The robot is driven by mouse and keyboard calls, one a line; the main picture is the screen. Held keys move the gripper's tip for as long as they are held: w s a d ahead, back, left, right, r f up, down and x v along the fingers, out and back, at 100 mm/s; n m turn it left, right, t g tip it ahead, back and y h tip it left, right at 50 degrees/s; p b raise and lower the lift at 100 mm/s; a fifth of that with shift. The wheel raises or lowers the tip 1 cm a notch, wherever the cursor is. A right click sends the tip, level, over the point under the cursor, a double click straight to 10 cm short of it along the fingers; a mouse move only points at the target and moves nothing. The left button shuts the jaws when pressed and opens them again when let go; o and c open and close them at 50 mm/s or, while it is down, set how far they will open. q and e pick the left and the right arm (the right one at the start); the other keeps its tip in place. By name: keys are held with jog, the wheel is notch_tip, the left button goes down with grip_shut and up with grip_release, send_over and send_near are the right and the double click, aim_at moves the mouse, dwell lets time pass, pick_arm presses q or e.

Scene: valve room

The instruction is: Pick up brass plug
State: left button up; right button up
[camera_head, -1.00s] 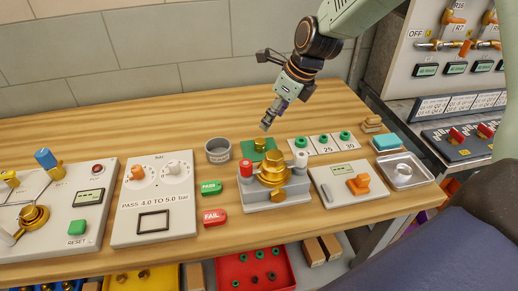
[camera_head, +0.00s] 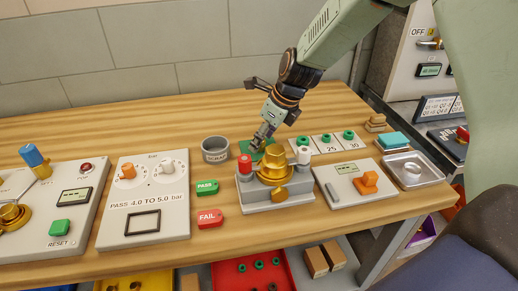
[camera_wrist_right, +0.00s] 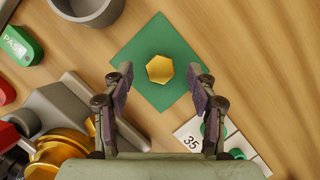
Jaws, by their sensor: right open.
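The brass plug (camera_wrist_right: 160,69) shows as a gold hexagon on a green square mat (camera_wrist_right: 150,94) in the right wrist view. My right gripper (camera_wrist_right: 160,82) is open there, its two fingers apart on either side just below the plug in the picture. In the head view my right gripper (camera_head: 262,142) is over the green mat (camera_head: 250,155), behind the brass valve fixture (camera_head: 275,180), and hides the plug. Contact with the plug cannot be seen. My left gripper is not in view.
A grey cup (camera_head: 215,149) stands left of the mat. The fixture with red and white knobs is in front. Numbered cards with green rings (camera_head: 327,143) lie to the right. PASS (camera_head: 206,187) and FAIL (camera_head: 209,218) tags lie front left. The wood behind is clear.

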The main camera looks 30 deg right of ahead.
jog(key=shift+w+a+f, duration=0.1)
jog(key=shift+w+f, duration=0.05)
jog(key=shift+f, duration=0.45)
jog(key=shift+c, duration=0.3)
grip_shut()
